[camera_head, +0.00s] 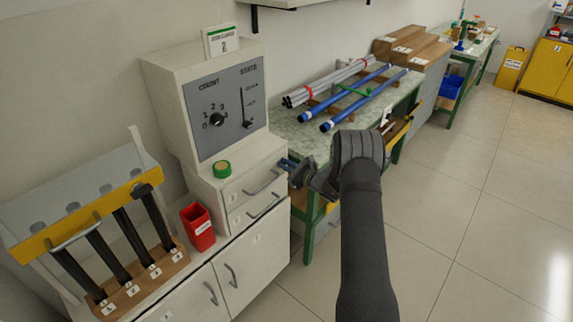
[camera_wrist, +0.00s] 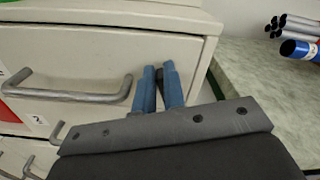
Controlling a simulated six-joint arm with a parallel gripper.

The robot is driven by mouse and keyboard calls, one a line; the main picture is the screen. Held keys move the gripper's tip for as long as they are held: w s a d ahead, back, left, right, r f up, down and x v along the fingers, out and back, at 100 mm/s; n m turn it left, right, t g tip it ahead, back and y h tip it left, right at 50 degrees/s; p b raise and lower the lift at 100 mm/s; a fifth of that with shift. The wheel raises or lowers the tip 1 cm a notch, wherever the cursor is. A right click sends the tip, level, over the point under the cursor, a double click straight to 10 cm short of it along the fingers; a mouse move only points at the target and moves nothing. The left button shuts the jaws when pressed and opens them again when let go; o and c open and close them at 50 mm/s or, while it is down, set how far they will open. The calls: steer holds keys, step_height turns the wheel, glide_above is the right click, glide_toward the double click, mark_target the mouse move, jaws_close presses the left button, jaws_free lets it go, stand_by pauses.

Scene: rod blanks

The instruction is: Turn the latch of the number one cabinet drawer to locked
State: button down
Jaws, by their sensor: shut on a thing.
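The cabinet has two stacked drawers; the upper drawer (camera_head: 250,185) has a grey bar handle, which also shows in the wrist view (camera_wrist: 75,92). My gripper (camera_head: 287,163) is at the right end of the upper drawer's front. In the wrist view, its two blue fingers (camera_wrist: 160,90) are close together around a small dark latch (camera_wrist: 159,76) near the drawer's right edge. The gripper is shut on this latch, which seems to point roughly upright. The fingers hide most of it. The drawers look closed. I cannot read the upper drawer's number clearly.
A red bin (camera_head: 198,226) stands left. A green-legged bench (camera_head: 300,130) with blue and grey rods is close on the right. The floor (camera_head: 470,220) is clear.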

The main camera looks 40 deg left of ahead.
steer(key=n, duration=0.4)
steer(key=shift+s+f+n, duration=0.25)
steer(key=shift+s+n, duration=0.05)
steer(key=shift+s, duration=0.1)
stand_by(0.4)
steer(key=c, duration=1.5)
jaws_free()
steer(key=shift+s+f, duration=0.1)
steer(key=shift+f, duration=0.1)
